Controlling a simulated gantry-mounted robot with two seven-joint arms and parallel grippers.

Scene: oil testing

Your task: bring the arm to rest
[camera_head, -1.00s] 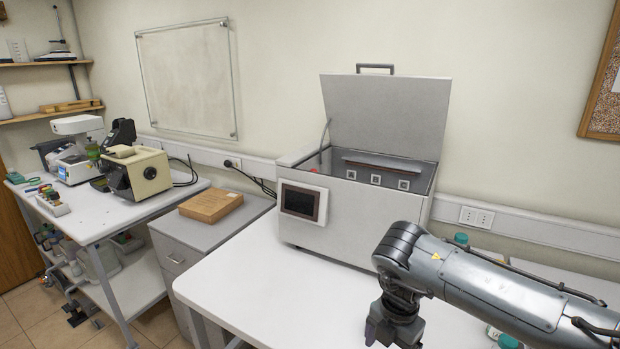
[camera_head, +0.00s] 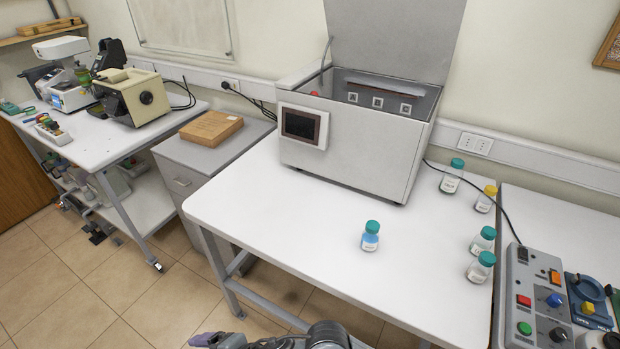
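My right gripper (camera_head: 212,340) shows at the bottom edge, mostly cut off by the frame. Its purplish tip points left, and the dark wrist lies to its right. I cannot tell whether it is open or shut. It is low, in front of the white table (camera_head: 260,205), apart from the things on it. My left gripper is not in view.
A grey box-shaped machine (camera_head: 352,150) stands open-lidded on the table. A blue-filled bottle (camera_head: 370,237) stands alone at the front. Several capped bottles (camera_head: 480,267) stand at the right, near a control box (camera_head: 536,295). The table's left front is clear.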

